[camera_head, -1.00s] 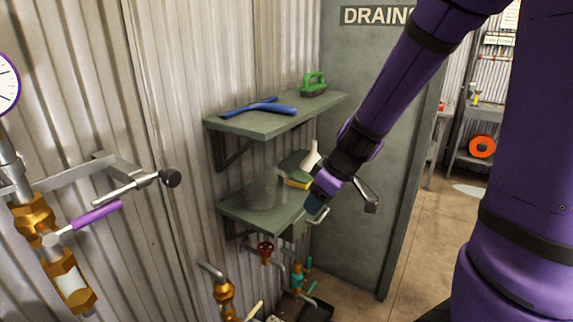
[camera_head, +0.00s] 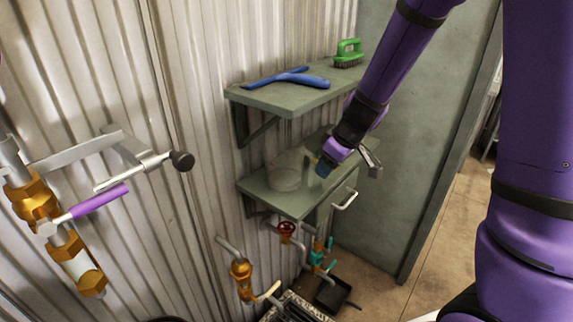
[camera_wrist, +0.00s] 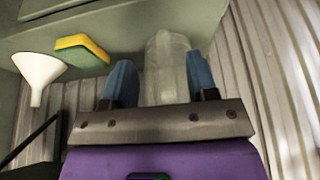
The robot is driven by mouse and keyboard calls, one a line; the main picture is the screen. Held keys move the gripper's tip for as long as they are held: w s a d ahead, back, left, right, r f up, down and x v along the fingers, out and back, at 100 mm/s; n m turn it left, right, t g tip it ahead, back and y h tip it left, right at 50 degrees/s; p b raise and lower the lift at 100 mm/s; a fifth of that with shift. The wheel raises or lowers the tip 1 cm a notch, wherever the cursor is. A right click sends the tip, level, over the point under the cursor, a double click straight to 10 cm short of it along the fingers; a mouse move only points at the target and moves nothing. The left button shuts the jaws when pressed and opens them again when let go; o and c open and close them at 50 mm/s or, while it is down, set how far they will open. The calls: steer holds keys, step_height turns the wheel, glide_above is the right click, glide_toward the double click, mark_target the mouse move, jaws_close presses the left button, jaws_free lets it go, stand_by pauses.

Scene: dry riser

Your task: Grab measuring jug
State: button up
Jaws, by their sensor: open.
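The measuring jug (camera_head: 284,172) is a clear, see-through vessel standing on the lower green shelf (camera_head: 262,190). In the wrist view the jug (camera_wrist: 166,62) shows beyond my fingers, a little right of the middle between them. My gripper (camera_wrist: 160,80) is open, with its two blue fingertips apart and nothing held between them. In the head view my gripper (camera_head: 322,168) is just right of the jug at the lower shelf. Whether a finger touches the jug I cannot tell. The jug's handle is not clear in either view.
A yellow-green sponge (camera_wrist: 82,50) and a white funnel (camera_wrist: 38,72) are left of the jug in the wrist view. The upper shelf (camera_head: 290,100) overhangs, holding a blue squeegee (camera_head: 290,78) and green brush (camera_head: 348,54). A red valve wheel (camera_head: 286,229) and pipes are below.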

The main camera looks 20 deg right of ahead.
mark_target(314, 161)
steer(key=w+a, duration=0.2)
steer(key=w, duration=0.1)
steer(key=shift+w+a+f, duration=0.15)
steer(key=shift+a, duration=0.2)
steer(key=shift+x, duration=1)
steer(key=shift+f, duration=0.3)
jaws_close()
